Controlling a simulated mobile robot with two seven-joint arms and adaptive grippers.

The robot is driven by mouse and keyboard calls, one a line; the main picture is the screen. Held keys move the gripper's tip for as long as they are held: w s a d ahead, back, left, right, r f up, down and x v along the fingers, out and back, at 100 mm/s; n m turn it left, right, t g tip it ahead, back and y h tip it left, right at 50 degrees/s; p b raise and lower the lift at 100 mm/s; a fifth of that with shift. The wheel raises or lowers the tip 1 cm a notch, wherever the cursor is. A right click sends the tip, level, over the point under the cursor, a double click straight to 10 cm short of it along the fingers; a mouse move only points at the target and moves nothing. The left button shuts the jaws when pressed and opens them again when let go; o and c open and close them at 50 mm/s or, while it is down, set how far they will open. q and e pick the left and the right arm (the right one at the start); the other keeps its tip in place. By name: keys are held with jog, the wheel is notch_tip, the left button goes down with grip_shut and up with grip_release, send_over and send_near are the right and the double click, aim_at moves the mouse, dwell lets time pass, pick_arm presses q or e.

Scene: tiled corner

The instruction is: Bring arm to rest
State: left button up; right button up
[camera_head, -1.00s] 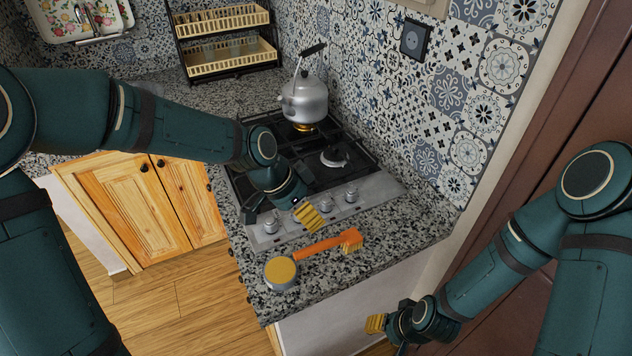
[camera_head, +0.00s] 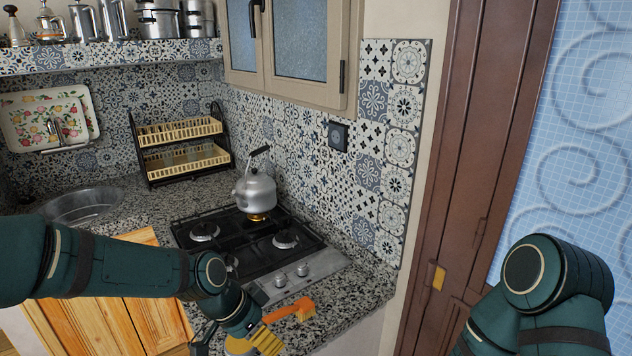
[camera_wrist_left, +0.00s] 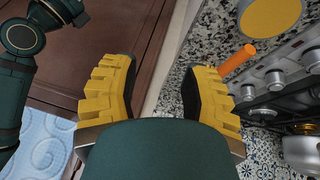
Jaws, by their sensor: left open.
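My left arm comes in from the left, and its gripper (camera_head: 236,338) is low in the head view, by the counter's front edge. In the left wrist view the yellow-padded fingers of this gripper (camera_wrist_left: 160,88) stand wide apart with nothing between them. My right arm (camera_head: 545,285) shows at the lower right of the head view; its gripper is out of the picture.
An orange brush (camera_head: 292,311) and a round yellow-topped container (camera_head: 238,346), partly hidden by my gripper, are on the granite counter (camera_head: 372,290). A kettle (camera_head: 255,190) stands on the lit stove (camera_head: 250,240). A brown door frame (camera_head: 460,150) is at right.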

pick_arm(q)
jog(key=s+f+n, duration=0.6)
jog(key=f, duration=0.6)
jog(key=s+f+n+y, duration=0.1)
jog(key=s+f+n, duration=0.5)
jog(key=f, duration=0.6)
jog(key=shift+a+f, duration=0.2)
jog(key=shift+f, duration=0.15)
pick_arm(e)
jog(key=shift+s, duration=0.1)
